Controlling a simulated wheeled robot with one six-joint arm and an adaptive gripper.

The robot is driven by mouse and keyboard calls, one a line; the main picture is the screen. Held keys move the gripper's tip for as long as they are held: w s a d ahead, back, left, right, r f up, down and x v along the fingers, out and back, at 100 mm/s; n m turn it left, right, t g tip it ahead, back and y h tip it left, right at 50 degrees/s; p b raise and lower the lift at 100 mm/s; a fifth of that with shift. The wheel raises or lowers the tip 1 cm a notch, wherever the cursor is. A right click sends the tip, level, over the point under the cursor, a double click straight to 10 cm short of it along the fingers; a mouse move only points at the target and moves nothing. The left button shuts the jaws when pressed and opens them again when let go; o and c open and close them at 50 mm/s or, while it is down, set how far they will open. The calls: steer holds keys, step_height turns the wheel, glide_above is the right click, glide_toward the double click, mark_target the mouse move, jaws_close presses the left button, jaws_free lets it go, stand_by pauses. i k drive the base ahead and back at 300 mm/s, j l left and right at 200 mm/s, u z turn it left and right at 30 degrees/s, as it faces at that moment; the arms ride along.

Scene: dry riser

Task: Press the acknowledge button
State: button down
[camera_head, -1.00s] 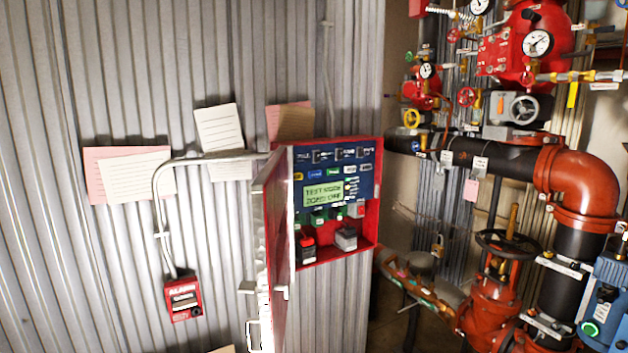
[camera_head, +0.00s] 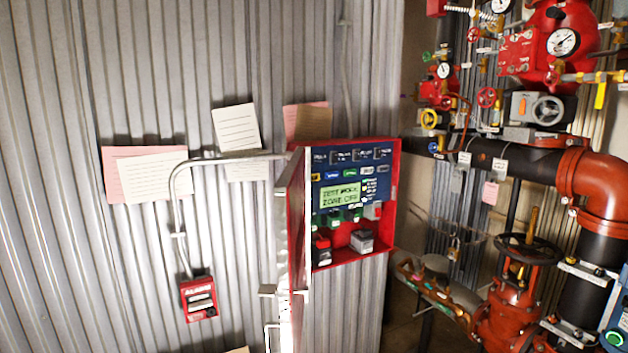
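A red alarm panel box (camera_head: 394,240) hangs on the corrugated wall with its red door (camera_head: 297,215) swung open toward me. Inside is a dark blue face (camera_head: 320,160) with a green lit display (camera_head: 340,194) reading something like "TEST MODE, ZONE OFF". Rows of small buttons (camera_head: 350,173) in blue, green and pale colours sit above the display. Their labels are too small to read, so I cannot tell which one is the acknowledge button. The door edge hides the panel's left side. My gripper is not in view.
A red alarm pull station (camera_head: 198,298) is on the wall at lower left, with a conduit (camera_head: 175,210) rising from it. Papers (camera_head: 155,178) are pinned on the wall. Red and black pipes with valves (camera_head: 525,245) crowd the right side.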

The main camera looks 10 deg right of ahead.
mark_target(314, 177)
steer(key=l, duration=1)
steer(key=i+l, duration=0.7)
steer(key=i, duration=0.25)
steer(key=i+l, duration=0.1)
steer(key=i, duration=0.25)
steer(key=i+l, duration=0.15)
steer(key=i, duration=0.15)
